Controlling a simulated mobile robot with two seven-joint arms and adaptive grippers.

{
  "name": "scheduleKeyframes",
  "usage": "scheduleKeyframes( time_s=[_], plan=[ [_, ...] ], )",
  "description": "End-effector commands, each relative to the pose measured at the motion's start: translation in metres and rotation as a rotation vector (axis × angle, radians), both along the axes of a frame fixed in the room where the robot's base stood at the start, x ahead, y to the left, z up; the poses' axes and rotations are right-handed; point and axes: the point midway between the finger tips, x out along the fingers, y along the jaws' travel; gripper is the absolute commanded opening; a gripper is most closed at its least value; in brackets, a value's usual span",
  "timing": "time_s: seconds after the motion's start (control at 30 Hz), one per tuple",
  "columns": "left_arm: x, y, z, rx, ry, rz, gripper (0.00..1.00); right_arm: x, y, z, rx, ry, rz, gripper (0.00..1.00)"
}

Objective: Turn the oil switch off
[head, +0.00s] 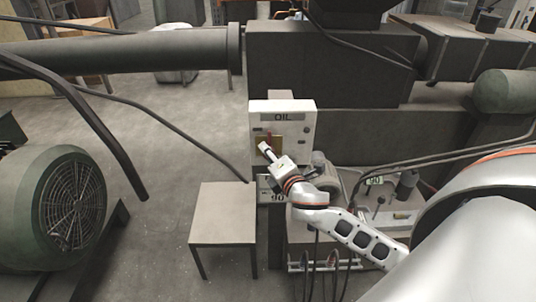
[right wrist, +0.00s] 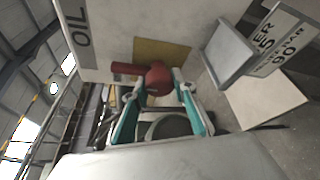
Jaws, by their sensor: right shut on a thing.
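The oil switch is on a white box (head: 308,135) labelled OIL, near the middle of the head view. It has a yellow plate (head: 258,140) on its face; the plate also shows in the right wrist view (right wrist: 165,52). The switch's red handle (right wrist: 127,68) stands out from the plate, one end towards the OIL label. My right gripper (head: 264,148) is at the box's front. In the right wrist view its teal fingers (right wrist: 157,86) are shut on the red handle, covering part of it. My left gripper is not in view.
A small grey table (head: 222,205) stands left of and below the box. A big green fan motor (head: 65,210) is at the left. A thick pipe (head: 120,55) and a dark duct (head: 325,70) run behind. Open floor lies left of the table.

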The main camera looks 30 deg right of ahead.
Motion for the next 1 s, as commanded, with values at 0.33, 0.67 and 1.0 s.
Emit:
scheduleKeyframes(
  time_s=[0.33,0.67,1.0],
  plan=[
    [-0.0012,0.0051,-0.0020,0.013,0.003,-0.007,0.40,0.0003,-0.0048,0.0009,-0.027,0.012,-0.010,0.05],
    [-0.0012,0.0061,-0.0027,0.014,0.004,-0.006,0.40,0.0005,-0.0044,0.0017,-0.026,0.010,-0.010,0.44],
    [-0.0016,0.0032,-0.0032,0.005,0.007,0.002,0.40,-0.0027,-0.0010,0.0015,-0.022,0.010,-0.004,0.44]
  ],
)
